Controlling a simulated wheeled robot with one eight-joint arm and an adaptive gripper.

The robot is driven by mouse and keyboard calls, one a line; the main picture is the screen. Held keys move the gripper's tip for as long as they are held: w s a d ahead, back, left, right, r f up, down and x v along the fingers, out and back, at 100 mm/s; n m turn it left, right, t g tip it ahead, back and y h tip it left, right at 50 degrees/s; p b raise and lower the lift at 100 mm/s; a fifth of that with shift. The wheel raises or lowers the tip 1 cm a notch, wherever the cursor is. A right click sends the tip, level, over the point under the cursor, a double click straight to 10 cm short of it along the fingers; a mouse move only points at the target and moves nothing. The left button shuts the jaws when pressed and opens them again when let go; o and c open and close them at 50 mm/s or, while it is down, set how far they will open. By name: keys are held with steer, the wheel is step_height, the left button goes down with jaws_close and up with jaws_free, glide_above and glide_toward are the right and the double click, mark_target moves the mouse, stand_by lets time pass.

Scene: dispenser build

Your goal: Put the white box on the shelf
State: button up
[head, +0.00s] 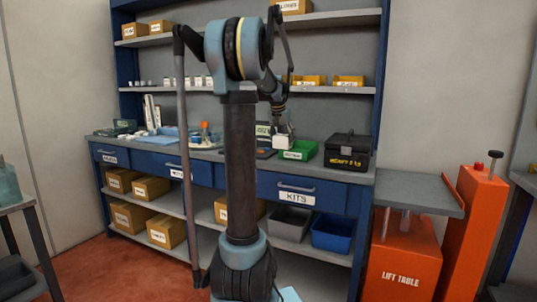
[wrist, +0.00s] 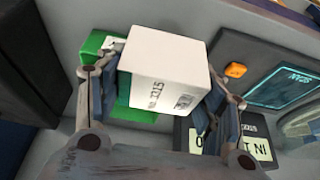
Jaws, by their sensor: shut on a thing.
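The white box (wrist: 165,62), with printed text and a code on its side, is between the two fingers of my gripper (wrist: 168,82) in the wrist view. My gripper is shut on it. In the head view the white box (head: 284,142) hangs under my gripper (head: 281,128), above the workbench and just left of the green bin (head: 299,150). The middle shelf (head: 345,90) runs behind and above the bench. My arm hides part of it. An upper shelf (head: 345,17) is above that.
The middle shelf holds yellow bins (head: 348,81) at right and small white boxes (head: 197,80) at left. A dark device with a screen (wrist: 283,86) lies close to the held box. The orange lift table (head: 405,250) stands at right.

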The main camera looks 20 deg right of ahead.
steer(key=shift+d+f, duration=0.1)
steer(key=shift+f, duration=3.3)
steer(key=o, duration=1.3)
steer(key=shift+f, duration=0.1)
steer(key=shift+s, duration=0.1)
